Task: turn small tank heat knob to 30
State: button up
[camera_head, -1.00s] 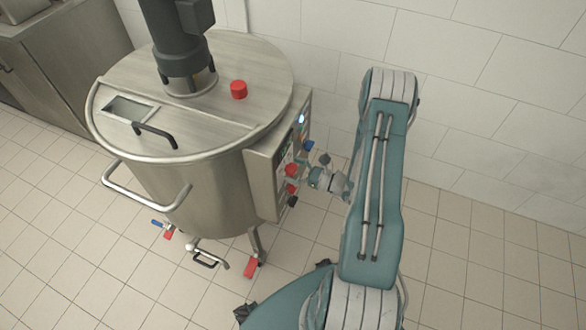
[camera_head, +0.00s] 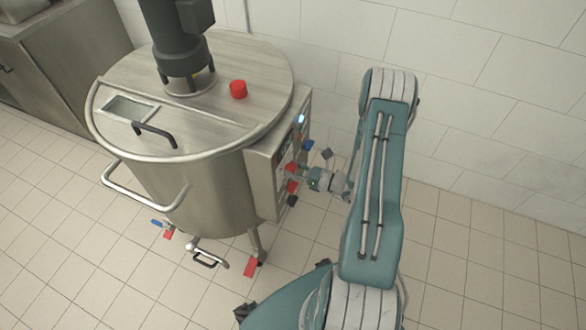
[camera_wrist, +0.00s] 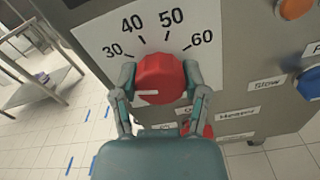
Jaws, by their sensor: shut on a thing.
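The small tank (camera_head: 205,190) stands at left centre in the head view, with its control panel (camera_head: 265,185) on the right side. In the wrist view the red heat knob (camera_wrist: 161,78) sits in front of a white dial plate (camera_wrist: 90,35) marked 30, 40, 50 and 60. A short white mark lies on the knob's lower left and points left, below the 30 label. My gripper (camera_wrist: 160,76) is shut on the knob, one finger on each side. In the head view my gripper (camera_head: 300,176) is at the panel, and the knob is partly hidden there.
A blue knob (camera_wrist: 308,83) and an orange button (camera_wrist: 295,8) are on the panel to the right. Another red part (camera_wrist: 208,131) shows behind my right finger. A metal table (camera_wrist: 35,75) stands at left in the wrist view. The tiled floor right of my arm is clear.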

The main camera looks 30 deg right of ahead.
jog(key=shift+w+d+m, duration=0.1)
jog(key=shift+m, duration=1.05)
jog(key=shift+w+d+m, duration=0.1)
jog(key=shift+m, duration=1.05)
jog(key=o, duration=1.1)
jog(key=shift+o, duration=0.2)
jog(key=v, duration=1.2)
jog(key=shift+f, duration=0.1)
